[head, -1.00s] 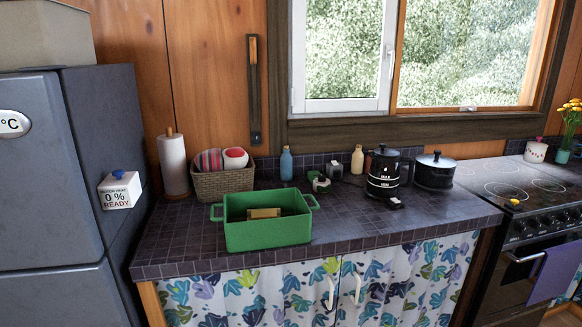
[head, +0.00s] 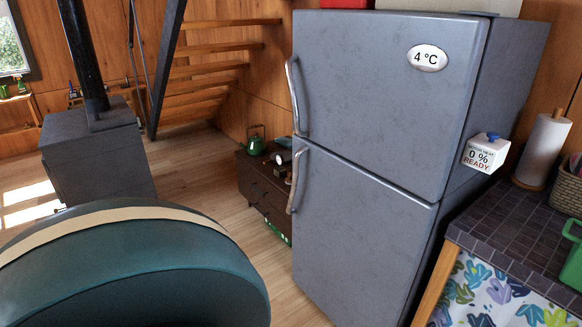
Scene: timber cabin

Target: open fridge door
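The grey fridge (head: 350,210) stands right of centre in the head view, with an upper and a lower door. Both doors look shut. Neither of my grippers shows in the view.
A tiled counter (head: 500,222) adjoins the fridge's right side. A rounded teal object with a cream band (head: 140,265) fills the lower left. A low dark cabinet (head: 265,195) stands left of the fridge, and a stove (head: 95,155) farther left. Wooden floor (head: 200,180) shows between them.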

